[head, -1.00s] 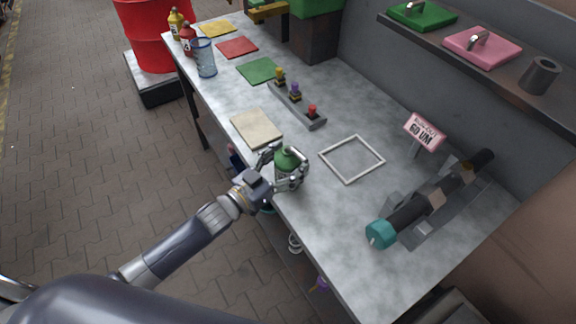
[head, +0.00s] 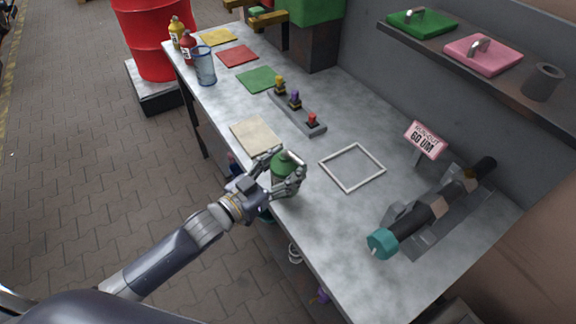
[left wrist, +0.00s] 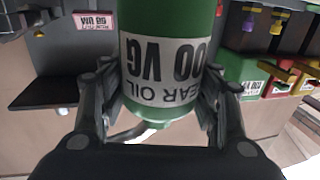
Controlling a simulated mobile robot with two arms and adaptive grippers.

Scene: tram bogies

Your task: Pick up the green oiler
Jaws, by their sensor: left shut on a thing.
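The green oiler (head: 284,160) is at the near edge of the grey workbench, between the fingers of my left gripper (head: 284,175). In the left wrist view, the oiler (left wrist: 168,25) fills the middle, with a white label that reads upside down "GEAR OIL" and "00 VG". The fingers of my left gripper (left wrist: 162,95) press on both its sides. Its lower part is partly hidden by the hand in the head view. I cannot tell whether its base touches the bench. My right gripper is not in view.
On the workbench (head: 335,225) are a beige mat (head: 256,137), an empty white frame (head: 352,167), a rack with small coloured pieces (head: 298,113), and a dark cylinder with a teal end (head: 383,243). Yellow (head: 176,32) and red (head: 188,46) bottles and a blue cup (head: 205,66) stand far left.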

